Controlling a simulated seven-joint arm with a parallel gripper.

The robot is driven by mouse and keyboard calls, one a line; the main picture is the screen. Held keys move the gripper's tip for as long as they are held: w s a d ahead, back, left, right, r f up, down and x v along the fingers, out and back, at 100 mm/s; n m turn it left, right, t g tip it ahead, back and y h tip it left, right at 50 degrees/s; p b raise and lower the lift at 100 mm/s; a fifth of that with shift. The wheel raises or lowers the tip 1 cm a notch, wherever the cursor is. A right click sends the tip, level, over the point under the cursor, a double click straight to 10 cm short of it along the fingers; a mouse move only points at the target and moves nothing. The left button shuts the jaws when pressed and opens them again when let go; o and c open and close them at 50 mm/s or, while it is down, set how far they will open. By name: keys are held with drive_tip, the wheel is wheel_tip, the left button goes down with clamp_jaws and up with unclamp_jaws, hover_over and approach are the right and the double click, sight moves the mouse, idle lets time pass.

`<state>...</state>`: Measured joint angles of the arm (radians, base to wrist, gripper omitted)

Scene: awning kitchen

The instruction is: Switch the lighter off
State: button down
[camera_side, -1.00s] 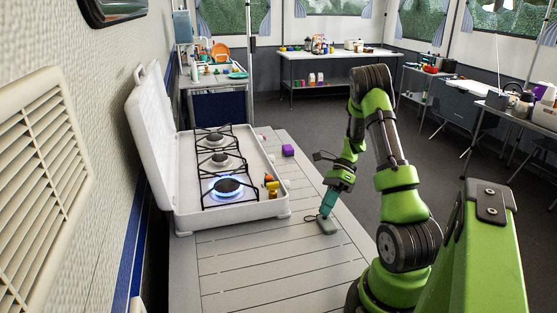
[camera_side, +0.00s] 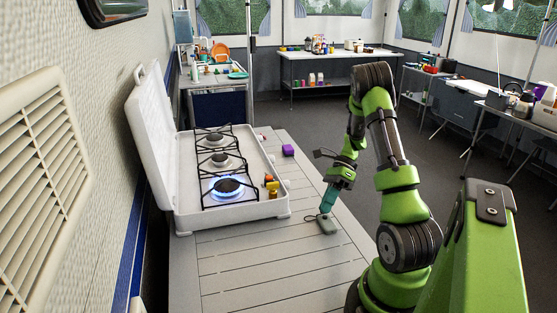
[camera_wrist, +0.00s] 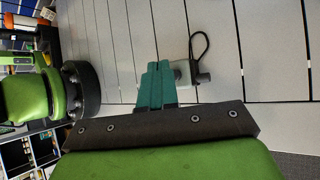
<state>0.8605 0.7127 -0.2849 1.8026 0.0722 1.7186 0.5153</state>
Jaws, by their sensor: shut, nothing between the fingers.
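The lighter appears to be the small grey block with a dark cord loop (camera_side: 328,225), lying on the slatted table. In the wrist view it shows as a pale body with a dark end and a black loop (camera_wrist: 184,74), partly hidden behind my fingers. My gripper (camera_side: 326,211) points down with its teal fingers shut and empty. In the wrist view the fingertips (camera_wrist: 158,70) are right beside the lighter. I cannot tell whether they touch it, and no light or switch state can be made out on it.
A white camping stove (camera_side: 235,211) with its lid up stands left on the table (camera_side: 255,265); its near burner has a blue flame (camera_side: 228,188). The front tabletop is clear.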

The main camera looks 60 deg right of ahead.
sight(326, 216)
wheel_tip(326, 216, up, 6)
idle(0.6)
